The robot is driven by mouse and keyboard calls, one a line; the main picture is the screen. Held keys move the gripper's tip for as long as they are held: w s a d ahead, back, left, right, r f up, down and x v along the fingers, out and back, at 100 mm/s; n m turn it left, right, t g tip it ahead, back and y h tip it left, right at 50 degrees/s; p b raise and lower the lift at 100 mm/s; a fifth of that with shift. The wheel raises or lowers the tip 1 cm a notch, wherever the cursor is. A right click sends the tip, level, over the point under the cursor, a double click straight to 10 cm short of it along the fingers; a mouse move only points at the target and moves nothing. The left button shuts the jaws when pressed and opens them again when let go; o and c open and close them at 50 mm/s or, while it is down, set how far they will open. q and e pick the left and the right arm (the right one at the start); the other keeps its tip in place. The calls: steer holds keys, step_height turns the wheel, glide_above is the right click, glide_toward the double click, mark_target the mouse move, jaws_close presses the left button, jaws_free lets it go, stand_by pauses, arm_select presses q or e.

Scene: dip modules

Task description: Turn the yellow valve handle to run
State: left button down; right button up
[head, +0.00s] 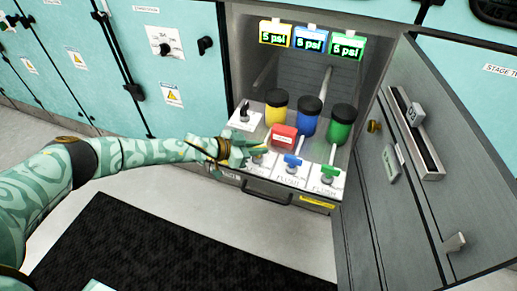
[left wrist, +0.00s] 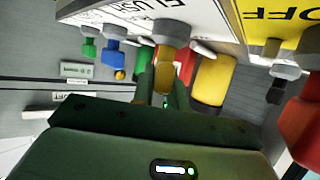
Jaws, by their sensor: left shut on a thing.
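The yellow valve handle (left wrist: 172,57) shows at the top middle of the left wrist view, under a grey knob base on a white panel lettered FLUSH. My left gripper (left wrist: 164,82) is shut on this handle, with a finger on either side of it. In the head view my left gripper (head: 240,151) reaches in from the left over the front of the open drawer and mostly hides the yellow handle and its label. The handle's exact angle is hard to tell. My right gripper is not in view.
Beside it stand a blue valve (head: 292,161) and a green valve (head: 328,173). Behind are yellow (head: 275,110), blue (head: 309,120) and green (head: 341,127) black-topped canisters and a red block (head: 284,136). An open cabinet door (head: 405,215) bounds the right side.

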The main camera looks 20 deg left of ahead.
arm_select(q)
steer(key=m+g+h+b, duration=0.1)
steer(key=m+g+b, duration=0.1)
steer(key=m+g+h+b, duration=0.1)
steer(key=m+g+b, duration=0.1)
steer(key=b, duration=0.1)
steer(key=m+g+h+b, duration=0.1)
steer(key=m+g+b, duration=0.1)
steer(key=g, duration=0.1)
steer(key=shift+w+a+f+m, duration=0.1)
steer(key=shift+f+m, duration=0.2)
steer(key=shift+f, duration=0.1)
steer(key=shift+m+g+b, duration=0.3)
steer(key=shift+b, duration=0.35)
steer(key=shift+r+m+g+b, duration=0.2)
steer(key=shift+m+g+b, duration=0.4)
steer(key=shift+g+b, duration=0.1)
steer(key=shift+r, duration=0.15)
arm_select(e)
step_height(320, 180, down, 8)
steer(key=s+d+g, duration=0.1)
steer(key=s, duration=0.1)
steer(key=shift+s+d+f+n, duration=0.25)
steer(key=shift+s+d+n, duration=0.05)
arm_select(q)
steer(key=shift+g, duration=0.3)
steer(key=c, duration=1.4)
jaws_free()
